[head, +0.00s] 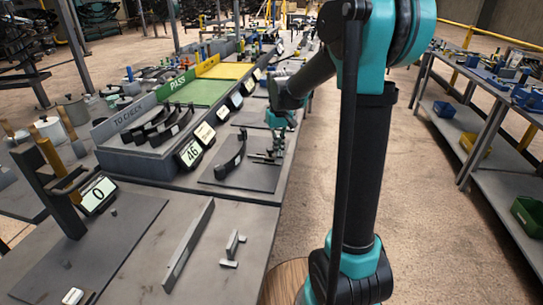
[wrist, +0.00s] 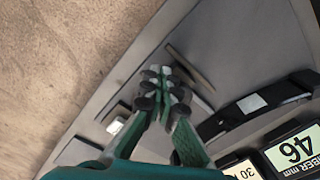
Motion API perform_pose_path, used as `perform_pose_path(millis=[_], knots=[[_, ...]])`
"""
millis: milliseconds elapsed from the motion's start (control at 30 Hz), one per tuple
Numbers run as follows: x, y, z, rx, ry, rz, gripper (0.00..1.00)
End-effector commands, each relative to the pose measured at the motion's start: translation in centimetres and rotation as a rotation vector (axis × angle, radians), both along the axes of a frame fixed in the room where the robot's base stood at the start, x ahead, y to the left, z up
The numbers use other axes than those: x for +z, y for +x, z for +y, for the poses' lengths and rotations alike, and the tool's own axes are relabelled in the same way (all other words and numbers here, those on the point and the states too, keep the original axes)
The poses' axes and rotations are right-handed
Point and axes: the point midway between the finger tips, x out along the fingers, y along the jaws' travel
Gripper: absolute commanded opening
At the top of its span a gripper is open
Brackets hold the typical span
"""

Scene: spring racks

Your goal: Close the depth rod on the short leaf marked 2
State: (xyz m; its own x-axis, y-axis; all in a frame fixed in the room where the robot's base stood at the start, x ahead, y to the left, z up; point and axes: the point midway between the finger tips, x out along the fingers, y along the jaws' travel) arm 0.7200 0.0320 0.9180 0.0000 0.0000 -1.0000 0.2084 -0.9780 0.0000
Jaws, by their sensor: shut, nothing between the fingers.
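A short black curved leaf (head: 231,157) stands on a dark plate just left of my gripper (head: 268,156). In the wrist view the leaf (wrist: 234,118) lies to the right of my gripper (wrist: 165,88) and carries a white tag, its mark unreadable. My gripper is shut and empty, low over the plate, apart from the leaf. A thin dark bar (wrist: 190,66) lies just beyond the fingertips; I cannot tell whether it is the depth rod. A small grey H-shaped piece (head: 233,247) lies on the near bench, clear of my gripper.
A display reading 46 (head: 190,153) stands left of the plate, before a grey rack (head: 150,160) with several black leaves. A straight steel bar (head: 188,246) and a stand with a display reading 0 (head: 98,195) are nearer. The bench's right edge is close to my gripper.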

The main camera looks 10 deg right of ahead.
Motion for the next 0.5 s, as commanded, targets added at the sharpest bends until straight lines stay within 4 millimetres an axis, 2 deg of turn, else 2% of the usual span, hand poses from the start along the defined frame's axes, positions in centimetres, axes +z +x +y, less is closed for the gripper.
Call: perform_pose_path(millis=[500], knots=[[0.0, 0.4, 1.4, 0.001, 0.000, 0.000, 0.00]])
